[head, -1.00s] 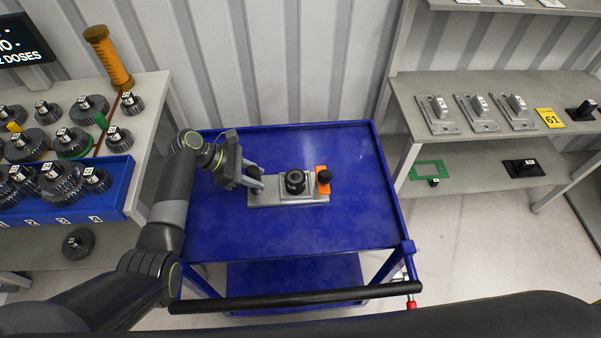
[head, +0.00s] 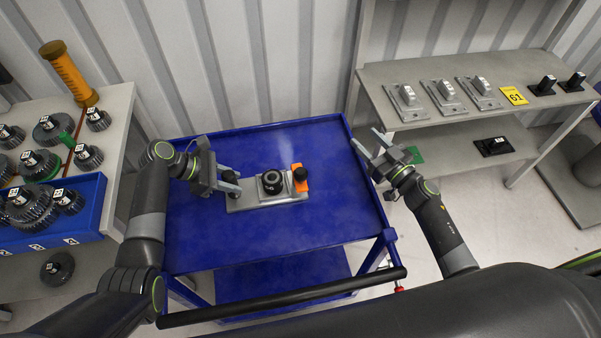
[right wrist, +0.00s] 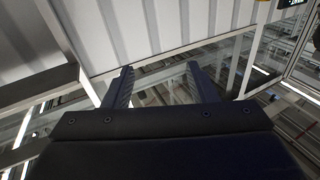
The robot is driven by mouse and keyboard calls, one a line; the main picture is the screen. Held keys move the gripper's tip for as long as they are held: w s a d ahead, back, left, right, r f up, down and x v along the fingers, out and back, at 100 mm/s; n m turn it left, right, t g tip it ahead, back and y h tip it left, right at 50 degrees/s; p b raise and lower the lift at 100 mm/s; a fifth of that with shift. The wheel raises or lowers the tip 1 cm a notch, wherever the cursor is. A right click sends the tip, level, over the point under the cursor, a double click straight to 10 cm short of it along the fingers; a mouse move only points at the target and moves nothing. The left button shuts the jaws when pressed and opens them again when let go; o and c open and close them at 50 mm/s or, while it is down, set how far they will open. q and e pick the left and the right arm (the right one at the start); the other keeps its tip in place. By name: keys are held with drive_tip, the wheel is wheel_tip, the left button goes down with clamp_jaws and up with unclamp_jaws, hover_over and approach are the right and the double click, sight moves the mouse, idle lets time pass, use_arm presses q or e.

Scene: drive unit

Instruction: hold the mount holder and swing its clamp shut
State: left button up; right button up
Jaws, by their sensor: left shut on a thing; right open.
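The mount holder (head: 245,201) is a grey plate lying on the blue cart, with a round black part (head: 271,182) on its middle. Its orange clamp (head: 300,184) with a black knob stands at the plate's right end, beside the black part. My left gripper (head: 232,184) is shut on the black knob at the holder's left end; its fingers partly hide that knob. My right gripper (head: 368,146) is open and empty, raised near the cart's right edge, apart from the holder. Its two open fingers also show in the right wrist view (right wrist: 160,88), with no holder in sight there.
The blue cart top (head: 310,235) is clear around the holder. A grey shelf (head: 400,119) with several mounts and a yellow 61 sign (head: 513,96) stands at the right. A table with gears and a blue bin (head: 85,216) stands at the left. A corrugated wall is behind.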

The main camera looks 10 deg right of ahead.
drive_tip(key=a+r+n+y, duration=0.2)
drive_tip(key=a+r+y, duration=0.1)
drive_tip(key=a+r, duration=0.15)
drive_tip(key=n+g+y, duration=0.2)
drive_tip(key=n+g, duration=0.1)
drive_tip(key=g, duration=0.2)
approach(306, 178)
drive_tip(key=x, duration=1.2)
drive_tip(key=shift+d+f, duration=0.1)
drive_tip(key=shift+f, duration=0.05)
clamp_jaws()
